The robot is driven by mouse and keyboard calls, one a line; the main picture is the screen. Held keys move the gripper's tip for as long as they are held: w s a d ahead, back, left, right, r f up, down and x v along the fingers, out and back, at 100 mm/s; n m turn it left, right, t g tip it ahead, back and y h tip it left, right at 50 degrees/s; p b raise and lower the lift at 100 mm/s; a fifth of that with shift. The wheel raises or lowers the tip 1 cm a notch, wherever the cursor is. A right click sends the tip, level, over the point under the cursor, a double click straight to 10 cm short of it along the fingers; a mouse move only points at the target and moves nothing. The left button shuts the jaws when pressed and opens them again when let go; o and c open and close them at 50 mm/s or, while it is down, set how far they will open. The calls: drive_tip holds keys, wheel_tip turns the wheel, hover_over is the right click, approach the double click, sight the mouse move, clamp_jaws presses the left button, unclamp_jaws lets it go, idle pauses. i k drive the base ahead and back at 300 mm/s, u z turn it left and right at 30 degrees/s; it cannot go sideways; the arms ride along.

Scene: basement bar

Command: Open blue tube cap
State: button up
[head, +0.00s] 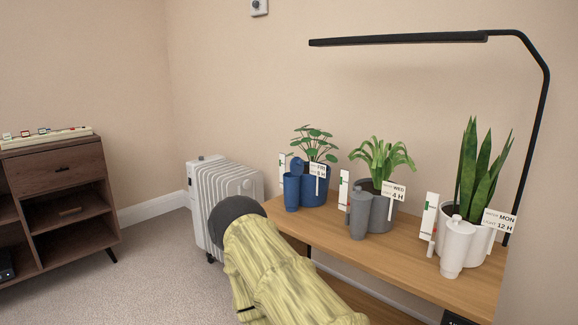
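A blue tube (291,192) stands upright at the left end of the wooden shelf, in front of a blue pot (318,192) with a round-leaved plant. A rounded blue piece (297,166) shows just above and behind the tube's top. It looks like the cap tilted back, but it is too small to be sure. My arm, in a yellow-green sleeve with a dark rounded end, reaches up from the bottom, left of and in front of the blue tube. No gripper fingers show in the head view.
A grey tube (358,217) and a white tube (455,250), both capped, stand by their pots along the wooden shelf (400,262). Label cards stick out of the pots. A black lamp (400,40) arches above. A white radiator (215,190) stands left of the shelf; carpet is open beyond.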

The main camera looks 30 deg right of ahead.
sight(296, 164)
drive_tip(key=i, duration=0.25)
drive_tip(key=z, duration=0.7)
